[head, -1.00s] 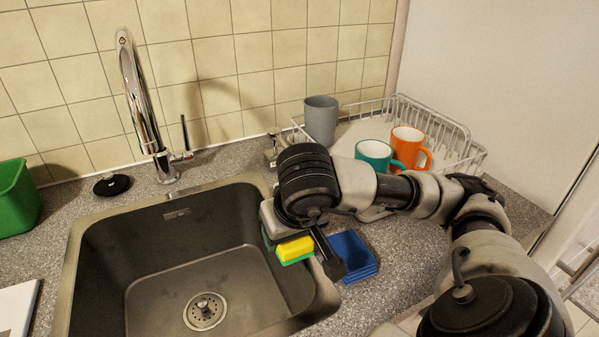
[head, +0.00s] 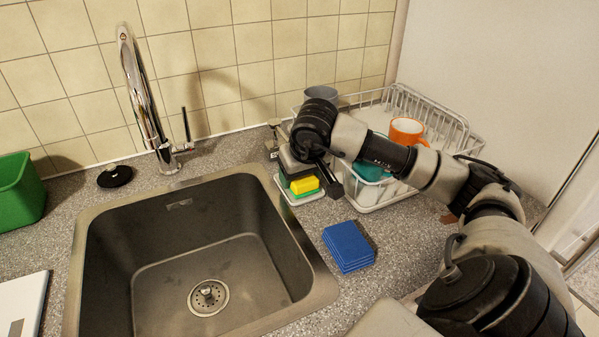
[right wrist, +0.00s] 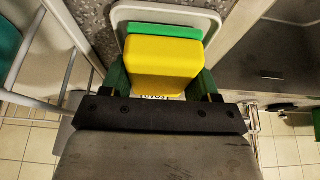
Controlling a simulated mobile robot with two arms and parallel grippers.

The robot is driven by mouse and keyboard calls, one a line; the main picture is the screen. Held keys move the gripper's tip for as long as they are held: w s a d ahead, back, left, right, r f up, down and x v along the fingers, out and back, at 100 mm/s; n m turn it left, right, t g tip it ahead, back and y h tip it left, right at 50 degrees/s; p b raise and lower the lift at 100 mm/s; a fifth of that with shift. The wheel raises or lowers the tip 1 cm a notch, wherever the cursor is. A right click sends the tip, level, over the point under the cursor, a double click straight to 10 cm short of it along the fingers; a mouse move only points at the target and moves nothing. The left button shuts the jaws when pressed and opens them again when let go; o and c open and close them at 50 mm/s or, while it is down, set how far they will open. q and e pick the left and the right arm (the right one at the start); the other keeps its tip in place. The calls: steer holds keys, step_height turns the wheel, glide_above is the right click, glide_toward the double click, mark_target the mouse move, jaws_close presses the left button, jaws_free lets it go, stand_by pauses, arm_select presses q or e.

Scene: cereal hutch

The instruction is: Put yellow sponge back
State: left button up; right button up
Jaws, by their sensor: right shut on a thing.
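The yellow sponge (head: 304,184) has a green layer on one side. My right gripper (head: 309,181) is shut on it, between the sink and the dish rack. In the right wrist view the sponge (right wrist: 163,66) sits between the green-padded fingers, yellow face toward the camera. A small white tray (head: 291,197) is under or just behind the sponge; its rim also shows in the right wrist view (right wrist: 168,14). Whether the sponge touches the tray I cannot tell. My left gripper is not in view.
The sink (head: 110,262) is empty. A stack of blue cloths or sponges (head: 348,247) lies on the counter. The dish rack (head: 455,125) holds an orange mug (head: 406,131), a teal mug (head: 369,171) and a grey cup (head: 322,92), partly behind my arm. A green container (head: 18,192) stands far left.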

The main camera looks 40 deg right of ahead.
steer(key=shift+f, duration=0.15)
steer(key=shift+f, duration=0.2)
steer(key=o, duration=1)
steer(key=shift+r, duration=0.1)
steer(key=shift+c, duration=0.2)
steer(key=v, duration=1.2)
steer(key=shift+r, duration=0.2)
steer(key=shift+p, duration=0.3)
